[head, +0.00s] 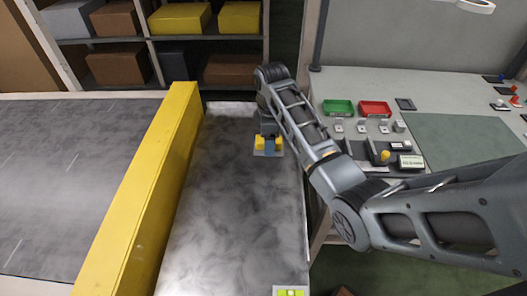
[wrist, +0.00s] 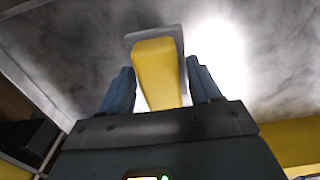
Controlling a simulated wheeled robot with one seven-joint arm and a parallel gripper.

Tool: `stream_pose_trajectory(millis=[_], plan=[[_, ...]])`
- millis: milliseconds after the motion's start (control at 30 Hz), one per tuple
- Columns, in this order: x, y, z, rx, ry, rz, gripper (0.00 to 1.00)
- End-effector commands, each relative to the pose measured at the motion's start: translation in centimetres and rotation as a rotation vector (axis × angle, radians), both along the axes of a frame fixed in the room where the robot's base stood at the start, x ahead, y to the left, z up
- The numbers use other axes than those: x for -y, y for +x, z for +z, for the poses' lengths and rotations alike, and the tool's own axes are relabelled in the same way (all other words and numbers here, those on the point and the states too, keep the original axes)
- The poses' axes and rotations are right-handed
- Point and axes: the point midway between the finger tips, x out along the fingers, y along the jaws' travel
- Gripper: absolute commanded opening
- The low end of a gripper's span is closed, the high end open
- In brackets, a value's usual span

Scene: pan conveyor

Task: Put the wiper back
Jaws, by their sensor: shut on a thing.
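The wiper, with a yellow handle and a pale grey plate, is in my gripper (head: 269,147) over the far end of the smudged metal surface (head: 235,220). In the head view, yellow parts of the wiper (head: 259,143) show on both sides of a blue finger, above the grey plate. In the wrist view, my gripper (wrist: 161,85) has its blue fingers on either side of the wiper's yellow handle (wrist: 158,65). The grey plate lies beyond the handle. I cannot tell whether the plate touches the surface.
A long yellow barrier (head: 150,190) borders the surface on the left. Shelves with boxes (head: 180,18) stand behind. On the right, a workbench (head: 345,85) carries a green tray (head: 339,108), a red tray (head: 375,108) and small devices. The near surface is largely clear.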

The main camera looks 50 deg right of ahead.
Motion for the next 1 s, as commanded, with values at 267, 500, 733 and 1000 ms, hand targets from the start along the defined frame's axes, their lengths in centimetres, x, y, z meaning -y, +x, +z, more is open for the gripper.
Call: stream_pose_trajectory(millis=[267, 500, 733, 1000], plan=[[-1.6, 1.2, -1.6, -0.001, 0.000, -0.001, 0.35], [-1.5, 1.1, -4.7, -0.001, 0.000, -0.001, 0.35], [-1.5, 1.2, -5.2, 0.001, 0.000, -0.001, 0.35], [-1.5, 1.2, -5.5, 0.001, -0.001, -0.001, 0.67]])
